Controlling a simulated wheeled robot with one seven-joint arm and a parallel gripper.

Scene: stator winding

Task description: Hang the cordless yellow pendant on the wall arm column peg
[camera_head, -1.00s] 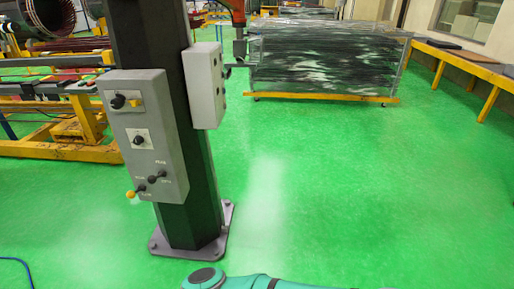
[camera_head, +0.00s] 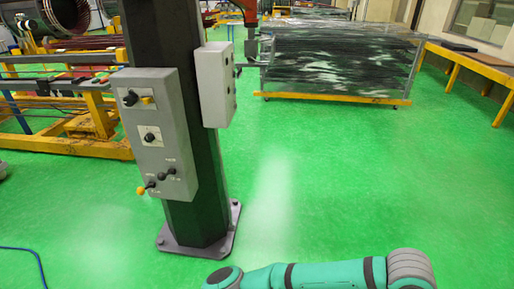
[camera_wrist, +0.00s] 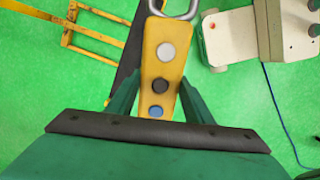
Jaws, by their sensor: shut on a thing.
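The yellow pendant (camera_wrist: 162,65) has a white, a dark and a blue button in a row and a metal loop (camera_wrist: 180,8) at its far end. My gripper (camera_wrist: 157,92) is shut on it, with a green finger on each side. The pendant hangs out of the head view. The dark column (camera_head: 205,190) stands on a bolted base plate, left of centre in the head view. I cannot make out its peg for certain. A dark strip behind the pendant in the wrist view may be the column.
Grey control boxes with knobs (camera_head: 160,130) and a second box (camera_head: 216,85) are on the column. A wheeled rack (camera_head: 340,60) stands behind, a yellow bench (camera_head: 470,65) at right. A pale machine (camera_wrist: 232,35) and blue cable (camera_wrist: 285,120) show in the wrist view. Green floor right of the column is clear.

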